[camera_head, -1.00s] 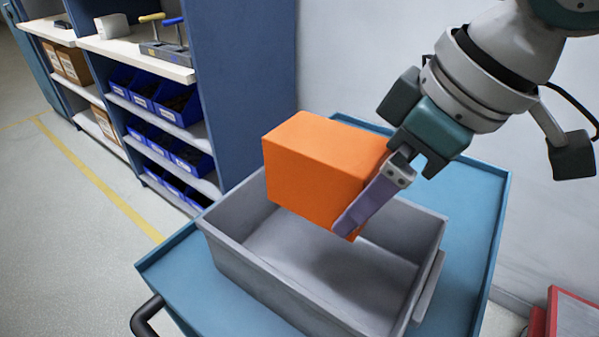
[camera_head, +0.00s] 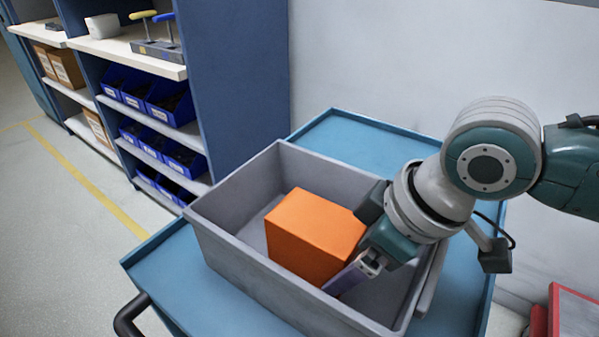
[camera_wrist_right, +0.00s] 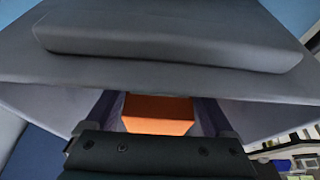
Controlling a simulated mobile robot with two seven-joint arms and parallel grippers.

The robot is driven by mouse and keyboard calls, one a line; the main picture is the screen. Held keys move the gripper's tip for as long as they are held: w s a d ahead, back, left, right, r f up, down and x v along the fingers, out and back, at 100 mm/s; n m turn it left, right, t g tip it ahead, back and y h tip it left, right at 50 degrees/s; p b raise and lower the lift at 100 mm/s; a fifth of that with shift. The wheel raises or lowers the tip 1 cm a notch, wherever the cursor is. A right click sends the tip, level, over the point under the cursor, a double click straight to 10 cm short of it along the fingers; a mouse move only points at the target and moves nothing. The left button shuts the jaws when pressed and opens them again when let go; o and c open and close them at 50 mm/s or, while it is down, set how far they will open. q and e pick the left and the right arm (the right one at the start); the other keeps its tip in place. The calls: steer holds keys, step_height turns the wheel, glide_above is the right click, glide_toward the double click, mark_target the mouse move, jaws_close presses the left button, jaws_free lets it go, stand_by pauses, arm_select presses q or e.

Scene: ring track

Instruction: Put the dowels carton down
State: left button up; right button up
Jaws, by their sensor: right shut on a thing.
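The dowels carton is an orange box (camera_head: 312,232) inside the grey tote (camera_head: 222,250), in the head view. My right gripper (camera_head: 345,272) is shut on it at its right end, with one finger visible along its near side. Whether the carton touches the tote floor cannot be told. In the right wrist view the carton (camera_wrist_right: 158,114) shows between the two fingers, with the grey tote wall (camera_wrist_right: 170,40) close in front of the camera. My left gripper is not in view.
The tote stands on a blue cart (camera_head: 160,275) with a raised rim and a dark handle (camera_head: 130,315). A blue shelf unit (camera_head: 235,90) with blue bins (camera_head: 170,100) stands behind left. A red object (camera_head: 570,310) is at the lower right.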

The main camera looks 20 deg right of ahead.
steer(key=shift+f, duration=0.2)
steer(key=o, duration=1.3)
steer(key=shift+r, duration=0.25)
steer(key=p+v, duration=0.3)
steer(key=v, duration=0.9)
steer(key=shift+w, duration=0.1)
